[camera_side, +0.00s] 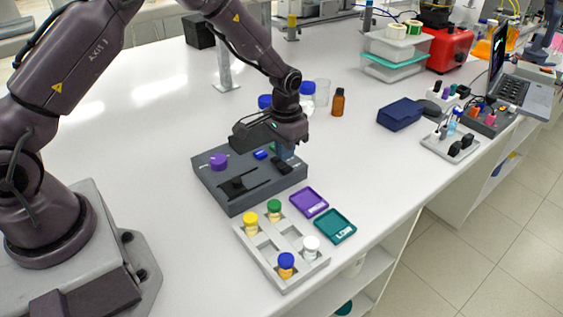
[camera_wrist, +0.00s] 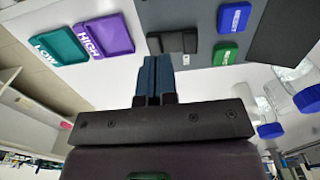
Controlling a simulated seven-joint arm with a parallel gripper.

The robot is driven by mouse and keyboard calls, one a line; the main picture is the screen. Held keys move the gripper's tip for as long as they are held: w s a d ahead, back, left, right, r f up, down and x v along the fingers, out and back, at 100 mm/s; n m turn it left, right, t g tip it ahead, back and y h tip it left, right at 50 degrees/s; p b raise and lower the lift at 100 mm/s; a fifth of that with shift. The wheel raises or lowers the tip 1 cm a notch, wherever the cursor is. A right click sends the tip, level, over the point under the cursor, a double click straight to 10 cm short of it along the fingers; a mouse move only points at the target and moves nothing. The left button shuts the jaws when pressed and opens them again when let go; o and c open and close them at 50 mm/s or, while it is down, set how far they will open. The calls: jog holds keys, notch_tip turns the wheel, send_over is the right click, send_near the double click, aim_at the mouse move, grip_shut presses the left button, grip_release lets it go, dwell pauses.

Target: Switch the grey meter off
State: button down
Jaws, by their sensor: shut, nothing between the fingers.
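The grey meter (camera_side: 215,190) is a dark grey box on the white bench, with a purple knob (camera_side: 218,161) and a slot with a black slider (camera_side: 237,184). A black rocker switch (camera_side: 282,165) sits near its right edge; in the wrist view the rocker (camera_wrist: 172,42) has a small white mark beside it. Blue (camera_wrist: 234,17) and green (camera_wrist: 226,54) buttons lie next to it. My gripper (camera_side: 285,154) is shut and empty, above the meter's right rear part, close to the rocker. In the wrist view its blue-grey fingertips (camera_wrist: 155,60) appear just below the rocker; contact cannot be told.
A purple HIGH tray (camera_side: 309,202) and teal LOW tray (camera_side: 335,226) lie right of the meter. A grey rack (camera_side: 281,252) with several capped vials stands in front. A brown bottle (camera_side: 338,102) and blue-capped bottles (camera_side: 308,97) stand behind.

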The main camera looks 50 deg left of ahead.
aim_at(285, 166)
jog(key=shift+r, duration=2.25)
jog(key=s+d+r+t, duration=0.2)
jog(key=s+r+t, duration=0.3)
jog(key=s+r, duration=1.7)
jog(key=shift+s+t, duration=0.3)
jog(key=shift+s, duration=1.5)
jog(key=shift+d+r, duration=0.1)
